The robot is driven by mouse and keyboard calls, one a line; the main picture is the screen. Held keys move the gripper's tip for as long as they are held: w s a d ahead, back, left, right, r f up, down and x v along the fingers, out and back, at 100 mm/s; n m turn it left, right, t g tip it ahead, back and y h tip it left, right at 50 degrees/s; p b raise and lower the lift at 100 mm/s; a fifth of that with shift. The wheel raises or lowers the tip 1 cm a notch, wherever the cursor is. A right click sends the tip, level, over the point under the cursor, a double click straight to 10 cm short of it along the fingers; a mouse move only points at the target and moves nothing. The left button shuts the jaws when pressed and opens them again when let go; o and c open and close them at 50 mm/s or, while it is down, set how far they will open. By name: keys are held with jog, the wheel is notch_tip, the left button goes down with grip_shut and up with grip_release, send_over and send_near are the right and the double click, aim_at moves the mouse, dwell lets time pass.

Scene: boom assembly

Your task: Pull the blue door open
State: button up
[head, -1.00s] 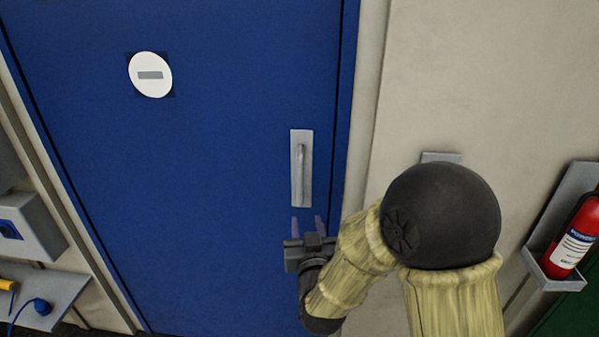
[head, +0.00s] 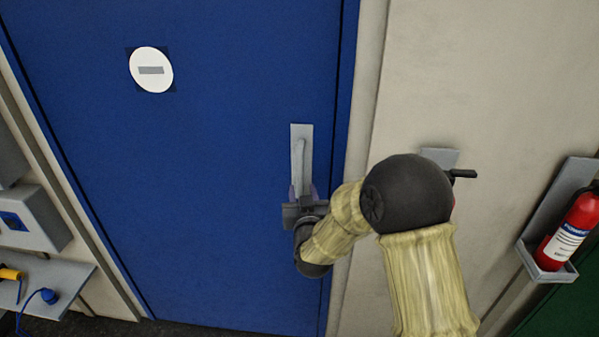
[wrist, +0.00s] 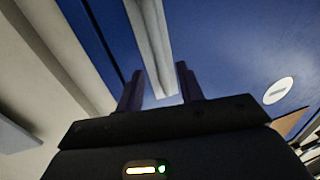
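The blue door (head: 200,190) fills the left and middle of the head view and looks shut in its frame. Its grey upright handle (head: 299,158) sits on a pale plate near the door's right edge. My gripper (head: 302,191) is at the handle's lower end, with a finger on each side. In the wrist view my gripper (wrist: 160,88) is open, its two dark fingers apart, and the handle (wrist: 152,45) runs up between them. Whether either finger touches the handle I cannot tell.
A red fire extinguisher (head: 571,234) sits in a grey wall holder at the right. At the left are a grey wall box (head: 33,220) and a shelf (head: 70,280) with a blue plug and a yellow item. A round white sign (head: 151,70) is on the door.

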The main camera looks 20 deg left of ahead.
aim_at(300, 178)
jog(key=p+x, duration=0.2)
jog(key=x, duration=0.5)
jog(key=shift+w+a, duration=0.15)
jog(key=shift+w, duration=0.1)
jog(key=shift+c, duration=0.5)
grip_shut()
